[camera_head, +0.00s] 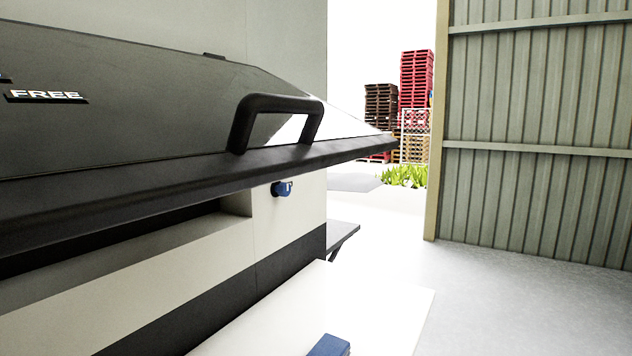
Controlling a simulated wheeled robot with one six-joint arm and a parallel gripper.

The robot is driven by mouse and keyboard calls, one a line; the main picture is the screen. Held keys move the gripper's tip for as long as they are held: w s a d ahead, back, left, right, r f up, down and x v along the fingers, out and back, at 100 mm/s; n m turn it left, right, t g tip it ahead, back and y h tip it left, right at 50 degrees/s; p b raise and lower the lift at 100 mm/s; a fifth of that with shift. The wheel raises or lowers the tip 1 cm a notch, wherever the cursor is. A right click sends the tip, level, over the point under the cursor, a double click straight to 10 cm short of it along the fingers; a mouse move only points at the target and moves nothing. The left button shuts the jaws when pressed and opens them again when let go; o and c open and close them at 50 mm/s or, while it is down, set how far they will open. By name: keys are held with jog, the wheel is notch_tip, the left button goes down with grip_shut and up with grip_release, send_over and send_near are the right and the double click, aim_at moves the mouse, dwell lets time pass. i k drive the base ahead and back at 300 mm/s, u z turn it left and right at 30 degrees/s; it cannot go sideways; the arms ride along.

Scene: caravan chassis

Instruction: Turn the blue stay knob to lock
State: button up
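A small blue knob (283,188) sits on the pale caravan wall, below the right part of a raised dark hatch. It looks like the stay knob, but it is small in the picture and I cannot tell whether it is locked. The dark hatch (110,120) is tilted and open, with a black handle (248,122) near its lower edge. A label reading "FREE" (45,96) is on the hatch at the left. My gripper is not in view.
A white flat surface (385,305) lies low in front, with a blue block-shaped part (328,346) cut off at the bottom edge. A small dark ledge (341,236) juts out beyond the wall. Grey floor (530,300) at the right is clear, before a corrugated wall (540,130).

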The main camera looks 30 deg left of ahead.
aim_at(283, 188)
jog(key=i, duration=1.2)
jog(key=u, duration=1.45)
jog(key=i, duration=0.2)
